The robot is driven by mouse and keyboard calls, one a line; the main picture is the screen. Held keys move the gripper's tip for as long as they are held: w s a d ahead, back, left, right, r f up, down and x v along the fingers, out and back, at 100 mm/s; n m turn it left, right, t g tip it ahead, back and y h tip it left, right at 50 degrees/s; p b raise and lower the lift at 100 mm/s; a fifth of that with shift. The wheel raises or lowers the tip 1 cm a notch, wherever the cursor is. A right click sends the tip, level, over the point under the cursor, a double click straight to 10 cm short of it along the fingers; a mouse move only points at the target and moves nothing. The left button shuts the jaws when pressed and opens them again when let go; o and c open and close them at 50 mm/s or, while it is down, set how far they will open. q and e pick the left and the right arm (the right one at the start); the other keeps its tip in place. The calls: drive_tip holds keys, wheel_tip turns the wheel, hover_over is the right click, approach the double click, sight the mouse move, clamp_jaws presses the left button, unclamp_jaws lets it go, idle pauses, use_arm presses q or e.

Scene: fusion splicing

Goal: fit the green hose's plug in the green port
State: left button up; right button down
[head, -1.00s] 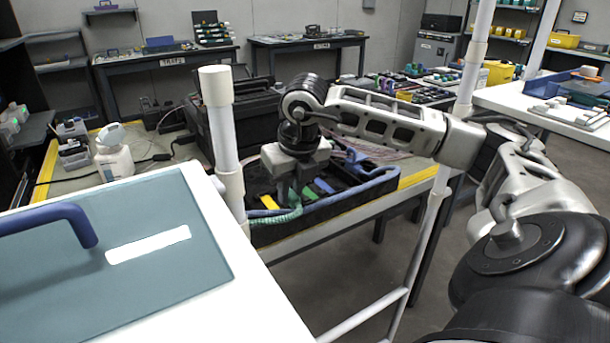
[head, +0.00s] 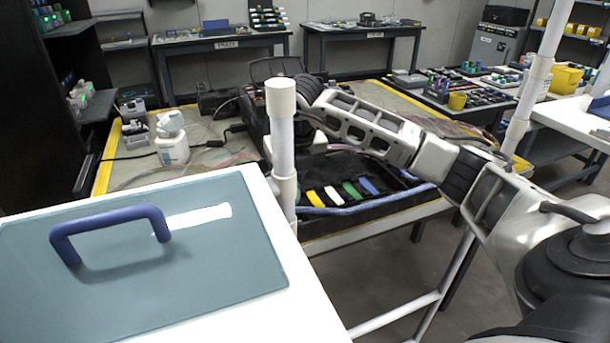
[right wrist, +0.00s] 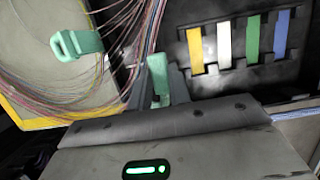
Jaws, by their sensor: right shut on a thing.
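My right gripper (right wrist: 158,88) is shut on a pale green piece (right wrist: 158,70), which looks like the green hose's plug. Most of its hose is hidden. In the head view the gripper's fingers are hidden behind a white post. A black tray (right wrist: 300,75) beside the gripper holds a row of yellow, white, green and blue strips. The green strip (right wrist: 253,38) stands between the white and blue ones, right of the gripper in the wrist view; it also shows in the head view (head: 350,190). I cannot make out a port opening there. My left gripper is out of view.
A white post (head: 281,130) stands before the gripper. Thin coloured strands (right wrist: 100,65) run left of it, with a pale green clip-like piece (right wrist: 75,45) among them. A teal panel with a blue handle (head: 110,219) lies at front left.

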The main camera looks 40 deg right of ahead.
drive_tip(key=w, duration=0.1)
drive_tip(key=w+a, duration=0.1)
drive_tip(key=w, duration=0.1)
drive_tip(key=shift+w+a, duration=0.45)
drive_tip(key=shift+w, duration=0.4)
drive_tip(key=shift+w+a, duration=0.25)
drive_tip(key=shift+w, duration=0.35)
drive_tip(key=shift+w+a, duration=0.25)
drive_tip(key=shift+w, duration=0.4)
drive_tip(key=shift+f+p, duration=0.1)
drive_tip(key=shift+p, duration=0.2)
drive_tip(key=shift+f, duration=0.1)
drive_tip(key=shift+f+b, duration=1.1)
drive_tip(key=shift+f, duration=0.75)
drive_tip(key=shift+f, duration=0.15)
drive_tip(key=shift+f, duration=0.4)
drive_tip(key=shift+s+f+b, duration=0.1)
drive_tip(key=shift+f+b, duration=0.3)
drive_tip(key=shift+f, duration=0.05)
